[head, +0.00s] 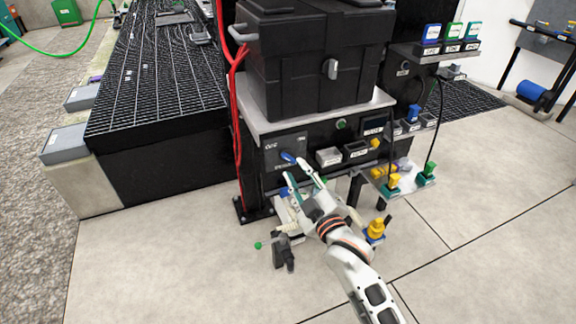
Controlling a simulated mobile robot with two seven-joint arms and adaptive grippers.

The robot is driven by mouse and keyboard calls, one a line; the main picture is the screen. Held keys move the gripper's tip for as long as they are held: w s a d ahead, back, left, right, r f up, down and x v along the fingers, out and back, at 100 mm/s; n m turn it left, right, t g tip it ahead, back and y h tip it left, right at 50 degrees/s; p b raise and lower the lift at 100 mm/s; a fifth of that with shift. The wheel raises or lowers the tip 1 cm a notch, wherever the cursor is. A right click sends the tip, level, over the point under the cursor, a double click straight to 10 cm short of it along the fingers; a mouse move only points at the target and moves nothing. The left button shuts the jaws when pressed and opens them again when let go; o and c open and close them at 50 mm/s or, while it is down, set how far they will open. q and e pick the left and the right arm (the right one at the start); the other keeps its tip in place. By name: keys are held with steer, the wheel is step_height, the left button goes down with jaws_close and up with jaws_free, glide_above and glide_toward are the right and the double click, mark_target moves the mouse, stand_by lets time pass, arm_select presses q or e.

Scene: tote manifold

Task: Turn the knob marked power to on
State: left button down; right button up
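A blue knob (287,157) sits on the dark front panel (271,158) under the black tote. Small white lettering surrounds it, too small to read surely, so I cannot confirm its power marking. The knob looks tilted, its handle running from upper left to lower right. My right gripper (295,170) reaches up from the lower right, with its two pale fingers apart and the tips just below and right of the knob. I cannot tell whether a fingertip touches the knob. My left gripper is not in view.
The black tote (282,65) stands on a grey shelf (254,124) above the panel. Red hoses (236,125) run down on its left. To the right are small coloured connectors on ledges (410,180). A yellow fitting (376,229) stands low beside my arm. Open floor (170,260) lies at the left front.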

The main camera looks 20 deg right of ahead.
mark_target(289, 160)
steer(key=w, duration=0.3)
steer(key=shift+w+f+b, duration=0.2)
steer(key=shift+f+b, duration=0.1)
steer(key=shift+b, duration=0.05)
steer(key=shift+w+a+r, duration=0.1)
steer(key=shift+w+r, duration=0.1)
steer(key=shift+w, duration=0.35)
jaws_close()
